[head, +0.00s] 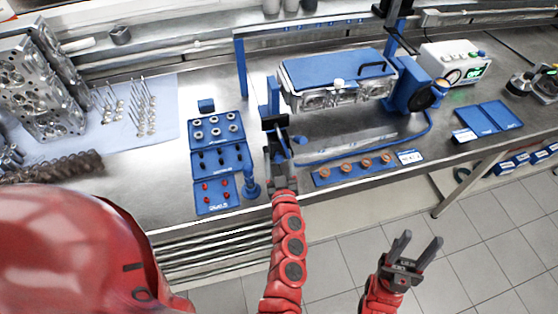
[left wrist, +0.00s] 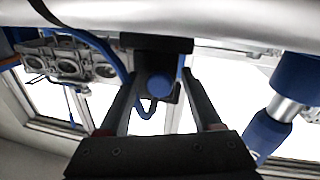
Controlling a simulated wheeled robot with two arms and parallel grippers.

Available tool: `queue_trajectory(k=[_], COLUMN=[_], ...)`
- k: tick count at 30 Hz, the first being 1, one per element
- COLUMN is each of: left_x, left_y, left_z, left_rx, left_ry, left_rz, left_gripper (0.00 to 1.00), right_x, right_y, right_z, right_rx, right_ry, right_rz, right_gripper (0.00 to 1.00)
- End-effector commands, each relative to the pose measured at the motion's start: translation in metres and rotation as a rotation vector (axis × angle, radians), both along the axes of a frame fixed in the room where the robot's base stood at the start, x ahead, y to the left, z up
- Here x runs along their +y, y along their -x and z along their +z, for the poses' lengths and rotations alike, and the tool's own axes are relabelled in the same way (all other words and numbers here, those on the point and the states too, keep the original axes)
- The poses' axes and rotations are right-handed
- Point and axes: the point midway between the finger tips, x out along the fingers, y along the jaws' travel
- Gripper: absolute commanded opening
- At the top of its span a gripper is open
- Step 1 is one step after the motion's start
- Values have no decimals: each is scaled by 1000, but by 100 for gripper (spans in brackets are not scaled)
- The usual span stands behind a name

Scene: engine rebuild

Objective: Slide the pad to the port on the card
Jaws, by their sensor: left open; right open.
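A black block (head: 275,122), perhaps the pad's slider, is at the left end of the blue test fixture holding an engine head. My left gripper (head: 279,146) is just in front of it, fingers open. In the left wrist view a round blue knob (left wrist: 160,83) on a dark block (left wrist: 157,44) shows between the open fingers (left wrist: 163,102); whether they touch it I cannot tell. A small blue-and-white card (head: 409,157) lies by the copper-ring tray; I cannot tell whether it is the task's card. No port is legible. My right gripper (head: 414,252) is open and empty over the floor.
Blue trays (head: 216,158) with small parts and a blue bottle-like item (head: 251,186) stand left of my left arm. The copper-ring tray (head: 324,180) is to the right. The blue fixture plate (head: 333,70) and a tester box (head: 456,64) are behind. A blue hose (head: 424,130) crosses the bench.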

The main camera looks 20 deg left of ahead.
Motion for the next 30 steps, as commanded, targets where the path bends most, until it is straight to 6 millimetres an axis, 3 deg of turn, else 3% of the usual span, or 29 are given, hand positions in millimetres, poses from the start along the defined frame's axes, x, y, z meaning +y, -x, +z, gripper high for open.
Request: queue_trajectory(k=[7,18,30], left_x=[0,-1,-1], left_y=[-1,-1,-1], left_z=[0,0,0], left_rx=[1,2,2], left_ry=[0,0,0], left_rz=[0,-3,-4], left_gripper=[66,1,0], right_x=[0,0,0], right_y=[0,0,0], right_z=[0,0,0], right_rx=[0,0,0], right_ry=[0,0,0], right_rz=[0,0,0], right_gripper=[50,50,50])
